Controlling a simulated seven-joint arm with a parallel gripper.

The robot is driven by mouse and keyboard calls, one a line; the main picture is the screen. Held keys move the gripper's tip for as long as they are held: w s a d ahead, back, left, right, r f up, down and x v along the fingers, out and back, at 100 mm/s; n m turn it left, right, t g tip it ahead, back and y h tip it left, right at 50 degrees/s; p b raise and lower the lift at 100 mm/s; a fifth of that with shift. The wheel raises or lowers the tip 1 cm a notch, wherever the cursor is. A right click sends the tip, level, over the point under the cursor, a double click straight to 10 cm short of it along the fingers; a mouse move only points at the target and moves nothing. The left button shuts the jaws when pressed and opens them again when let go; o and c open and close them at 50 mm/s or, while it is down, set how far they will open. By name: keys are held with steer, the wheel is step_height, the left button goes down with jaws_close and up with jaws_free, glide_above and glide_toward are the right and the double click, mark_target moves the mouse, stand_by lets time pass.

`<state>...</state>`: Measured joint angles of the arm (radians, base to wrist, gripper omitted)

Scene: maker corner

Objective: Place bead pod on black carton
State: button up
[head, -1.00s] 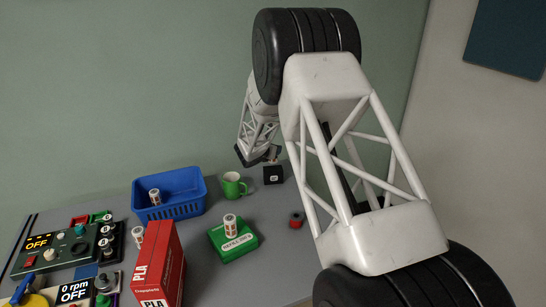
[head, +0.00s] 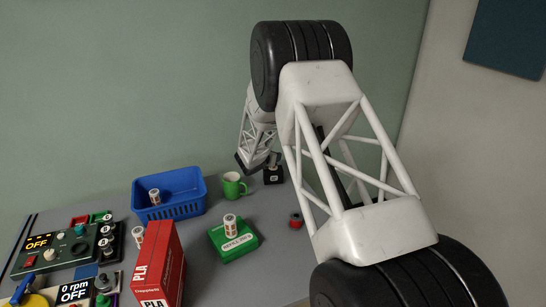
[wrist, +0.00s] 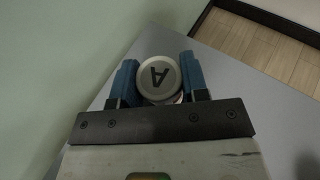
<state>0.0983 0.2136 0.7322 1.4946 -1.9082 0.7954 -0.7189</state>
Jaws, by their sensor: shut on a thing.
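My gripper (wrist: 157,84) has its two blue fingers shut on a round pod with a grey lid marked "A", the bead pod (wrist: 158,78). In the head view, my gripper end is at the back of the table, close to a small black carton (head: 273,176) with a white mark. The held pod cannot be made out clearly there. The carton is not visible in the wrist view, so I cannot tell whether the pod touches it.
A green mug (head: 232,186) stands just left of the carton. A blue basket (head: 182,211), a green box (head: 240,248) with a white canister (head: 230,226) on it and a red PLA box (head: 158,265) are further left. A red spool-like item (head: 295,220) lies in front.

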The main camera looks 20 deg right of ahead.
steer(key=shift+f, duration=0.1)
steer(key=o, duration=0.9)
steer(key=shift+o, duration=0.2)
steer(key=shift+a, duration=0.1)
steer(key=shift+s+a+r, duration=0.35)
steer(key=shift+a+r, duration=0.05)
steer(key=shift+a, duration=0.05)
steer(key=v, duration=1)
steer(key=shift+s+a, duration=0.2)
steer(key=shift+s, duration=0.05)
steer(key=shift+r, duration=0.15)
